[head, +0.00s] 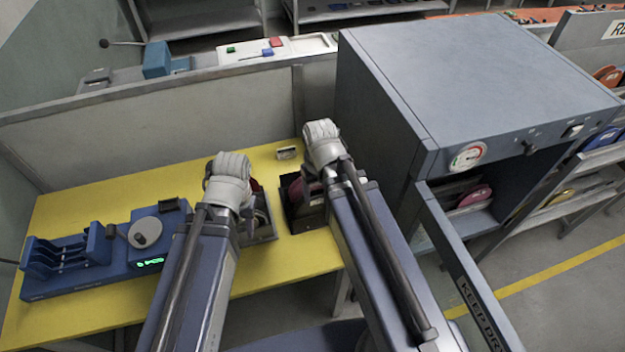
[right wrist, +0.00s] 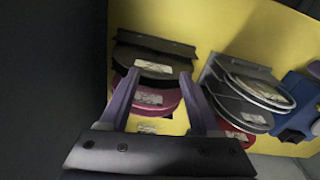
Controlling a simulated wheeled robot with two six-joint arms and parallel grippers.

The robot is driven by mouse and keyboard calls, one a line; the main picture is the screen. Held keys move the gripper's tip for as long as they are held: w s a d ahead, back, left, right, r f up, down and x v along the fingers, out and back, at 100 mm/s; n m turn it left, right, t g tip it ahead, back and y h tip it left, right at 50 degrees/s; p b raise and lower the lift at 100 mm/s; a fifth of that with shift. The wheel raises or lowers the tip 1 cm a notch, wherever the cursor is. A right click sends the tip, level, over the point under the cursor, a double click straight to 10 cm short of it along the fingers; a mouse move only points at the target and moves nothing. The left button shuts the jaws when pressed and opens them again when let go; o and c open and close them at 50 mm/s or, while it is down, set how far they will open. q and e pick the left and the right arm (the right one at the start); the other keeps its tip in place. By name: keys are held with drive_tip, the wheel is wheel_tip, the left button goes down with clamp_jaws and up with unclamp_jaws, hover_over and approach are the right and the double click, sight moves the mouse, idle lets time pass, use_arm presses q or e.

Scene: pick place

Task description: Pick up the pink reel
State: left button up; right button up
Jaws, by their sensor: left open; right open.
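A pink reel (right wrist: 150,98) stands on edge in a dark rack (head: 306,220) on the yellow table, beside a dark grey reel (right wrist: 150,64). It shows partly in the head view (head: 297,190), behind my right arm. My right gripper (right wrist: 160,78) is open, its fingers reaching down on either side of the pink reel; I cannot tell whether they touch it. In the head view my right wrist (head: 322,145) is above that rack. My left gripper (head: 231,172) is open over the neighbouring rack, its fingers mostly hidden by its wrist.
The neighbouring rack holds grey reels (right wrist: 258,90) and a red reel (right wrist: 238,134). A blue counting device (head: 150,240) stands at the table's left. A large grey cabinet (head: 460,70) with an open door (head: 460,265) stands right, with reels inside. Low panels edge the table's back.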

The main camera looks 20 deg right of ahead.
drive_tip(key=w+n, duration=0.2)
drive_tip(key=n, duration=0.1)
drive_tip(key=shift+a, duration=0.1)
drive_tip(key=w+n, duration=0.2)
drive_tip(key=n, duration=0.2)
drive_tip(key=w+n+p, duration=0.1)
drive_tip(key=w+n, duration=0.1)
drive_tip(key=n, duration=0.3)
drive_tip(key=w+r+n, duration=0.1)
drive_tip(key=w+n, duration=0.1)
drive_tip(key=n, duration=0.2)
drive_tip(key=shift+w+g, duration=0.3)
drive_tip(key=f+b, duration=0.7)
drive_tip(key=shift+s+d+f, duration=0.2)
drive_tip(key=shift+d+f, duration=0.2)
clamp_jaws()
